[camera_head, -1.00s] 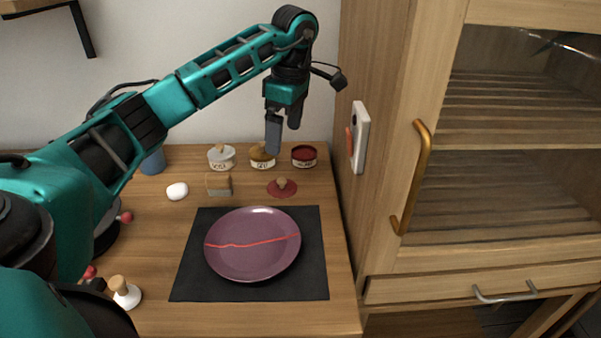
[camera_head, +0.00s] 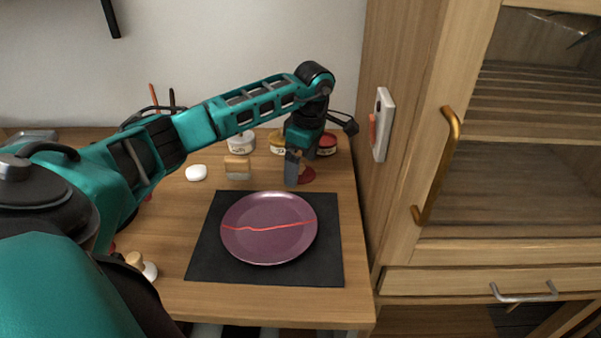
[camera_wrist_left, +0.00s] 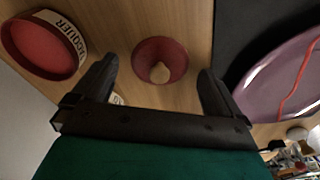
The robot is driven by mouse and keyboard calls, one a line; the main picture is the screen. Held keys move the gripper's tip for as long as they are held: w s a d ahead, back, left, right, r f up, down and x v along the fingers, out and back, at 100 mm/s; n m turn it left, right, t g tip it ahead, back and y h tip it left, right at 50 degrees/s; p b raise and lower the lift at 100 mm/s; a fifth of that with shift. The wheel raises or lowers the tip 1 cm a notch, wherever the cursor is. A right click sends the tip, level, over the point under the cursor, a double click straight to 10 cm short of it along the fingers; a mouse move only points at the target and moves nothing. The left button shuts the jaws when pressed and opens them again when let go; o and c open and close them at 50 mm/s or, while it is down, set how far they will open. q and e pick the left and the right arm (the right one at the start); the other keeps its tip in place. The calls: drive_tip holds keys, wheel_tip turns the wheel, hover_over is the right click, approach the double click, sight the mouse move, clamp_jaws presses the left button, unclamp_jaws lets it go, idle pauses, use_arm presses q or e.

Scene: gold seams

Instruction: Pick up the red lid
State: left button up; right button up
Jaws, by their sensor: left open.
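The red lid (camera_head: 307,175) is a small round disc with a light wooden knob, lying on the wooden table behind the plate. In the head view my left gripper (camera_head: 293,182) hangs over it and partly hides it. In the left wrist view the red lid (camera_wrist_left: 160,62) lies between and beyond the two spread fingertips of my left gripper (camera_wrist_left: 158,75), with its knob facing me. The gripper is open, empty and apart from the lid. My right gripper is not in view.
A red jar labelled "LACQUER" (camera_wrist_left: 42,45) stands close beside the lid; yellow (camera_head: 277,141) and white (camera_head: 241,142) pots stand further left. A purple plate (camera_head: 268,240) with a red seam lies on a black mat (camera_head: 330,272). A wooden cabinet (camera_head: 400,215) borders the right.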

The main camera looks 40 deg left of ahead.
use_arm(q)
drive_tip(key=shift+f, duration=0.25)
drive_tip(key=shift+c, duration=0.5)
clamp_jaws()
idle(0.4)
